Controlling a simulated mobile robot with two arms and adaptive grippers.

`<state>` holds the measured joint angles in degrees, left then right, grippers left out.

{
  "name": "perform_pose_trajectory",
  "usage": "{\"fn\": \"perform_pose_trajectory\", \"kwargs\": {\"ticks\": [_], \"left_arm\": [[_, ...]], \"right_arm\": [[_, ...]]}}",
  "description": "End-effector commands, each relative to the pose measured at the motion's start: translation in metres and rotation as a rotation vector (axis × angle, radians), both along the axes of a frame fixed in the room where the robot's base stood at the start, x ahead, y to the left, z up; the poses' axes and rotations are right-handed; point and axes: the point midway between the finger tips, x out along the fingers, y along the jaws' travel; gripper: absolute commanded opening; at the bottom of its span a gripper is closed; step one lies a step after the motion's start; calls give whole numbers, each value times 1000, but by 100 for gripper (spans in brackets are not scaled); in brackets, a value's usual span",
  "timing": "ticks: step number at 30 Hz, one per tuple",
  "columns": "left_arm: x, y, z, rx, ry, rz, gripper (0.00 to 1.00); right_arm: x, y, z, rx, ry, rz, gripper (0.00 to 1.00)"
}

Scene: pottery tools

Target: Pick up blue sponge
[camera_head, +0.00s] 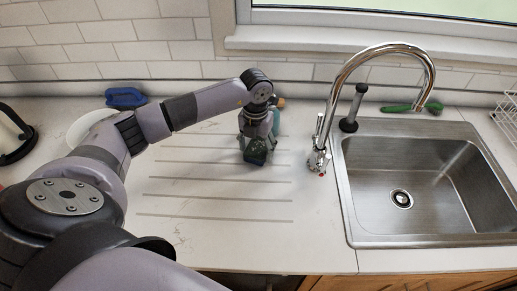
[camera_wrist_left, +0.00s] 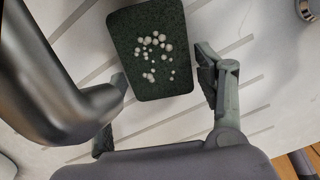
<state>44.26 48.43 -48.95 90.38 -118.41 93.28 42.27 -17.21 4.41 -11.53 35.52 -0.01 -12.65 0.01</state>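A blue, sponge-like block (camera_head: 125,98) lies at the back left of the counter, near the tiled wall. My left gripper (camera_head: 256,138) is well to the right of it, low over the ridged drainboard. A dark green block with white bubble-like spots (camera_wrist_left: 152,85) lies below the left gripper (camera_wrist_left: 162,105). It also shows in the head view (camera_head: 255,152). In the wrist view the fingers are spread wide, one on either side of the green block's near part. I cannot tell whether they touch it. My right gripper is not in view.
A white plate (camera_head: 88,126) is partly hidden behind my left arm. The chrome faucet (camera_head: 378,50) and steel sink (camera_head: 430,185) are to the right. A teal item (camera_head: 277,118) stands behind the gripper. The front drainboard is clear.

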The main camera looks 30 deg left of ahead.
Motion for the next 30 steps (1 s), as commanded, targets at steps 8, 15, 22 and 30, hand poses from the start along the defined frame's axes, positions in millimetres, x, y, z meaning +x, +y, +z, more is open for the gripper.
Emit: {"fn": "perform_pose_trajectory", "kwargs": {"ticks": [8,15,22,30], "left_arm": [[0,0,0,0,0,0,46],[0,0,1,0,-1,0,44],[1,0,13,0,-5,-1,44],[-21,-13,32,1,0,-6,44]], "right_arm": [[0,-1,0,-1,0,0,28],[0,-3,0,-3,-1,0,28],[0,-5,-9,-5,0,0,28],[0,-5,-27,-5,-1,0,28]]}}
